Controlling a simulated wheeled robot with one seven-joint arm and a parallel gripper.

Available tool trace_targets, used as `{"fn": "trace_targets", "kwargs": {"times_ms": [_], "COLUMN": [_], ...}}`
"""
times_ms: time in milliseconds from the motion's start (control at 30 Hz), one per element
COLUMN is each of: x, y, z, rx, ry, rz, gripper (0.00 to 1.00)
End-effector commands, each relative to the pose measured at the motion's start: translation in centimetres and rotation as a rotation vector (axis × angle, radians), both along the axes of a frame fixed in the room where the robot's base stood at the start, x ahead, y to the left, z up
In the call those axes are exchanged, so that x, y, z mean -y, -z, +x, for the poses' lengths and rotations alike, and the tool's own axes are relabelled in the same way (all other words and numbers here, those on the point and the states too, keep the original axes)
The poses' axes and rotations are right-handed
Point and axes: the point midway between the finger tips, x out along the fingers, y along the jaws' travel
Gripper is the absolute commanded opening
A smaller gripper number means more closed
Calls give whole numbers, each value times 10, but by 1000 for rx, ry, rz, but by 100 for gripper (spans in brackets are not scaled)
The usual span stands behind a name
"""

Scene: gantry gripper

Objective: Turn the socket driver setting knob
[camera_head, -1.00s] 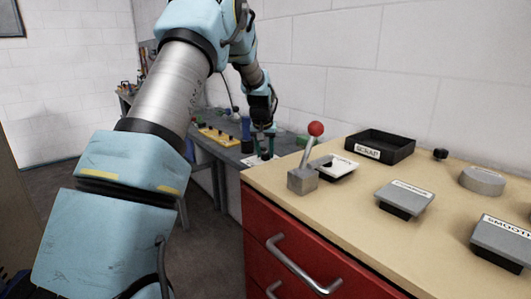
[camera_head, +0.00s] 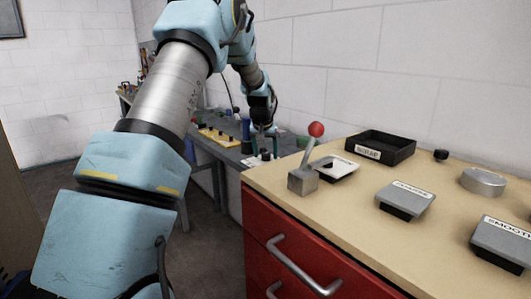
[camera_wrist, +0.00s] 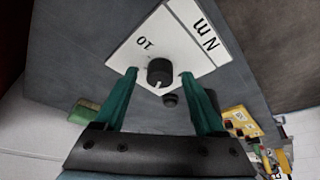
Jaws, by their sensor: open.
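The setting knob (camera_wrist: 160,72) is a small black round knob with a pale pointer line. It stands on a white plate (camera_wrist: 200,62) marked "Nm" and "10" in the wrist view. My gripper (camera_wrist: 160,75) is open, with one green finger on each side of the knob and a visible gap on both sides. I cannot tell how far the fingertips are above the plate. In the head view my gripper (camera_head: 265,139) is over the grey bench, and the knob (camera_head: 265,155) shows small and dark below it.
A smaller dark round part (camera_wrist: 170,99) lies beside the knob, between the fingers. A yellow block (camera_wrist: 240,122) is to the right in the wrist view. The red drawer cabinet (camera_head: 262,235) with a red-balled lever (camera_head: 310,150) stands right of the bench.

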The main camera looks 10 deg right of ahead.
Motion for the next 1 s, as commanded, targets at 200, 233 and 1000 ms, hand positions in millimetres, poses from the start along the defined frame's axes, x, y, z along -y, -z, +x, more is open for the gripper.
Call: {"fn": "trace_targets", "kwargs": {"times_ms": [200,233,1000], "x": [-2,-3,-16], "y": [-14,-19,-100], "z": [-5,-7,-38], "rx": [3,3,0], "ry": [0,0,0], "rz": [-1,-1,0], "gripper": [72,72,72]}}
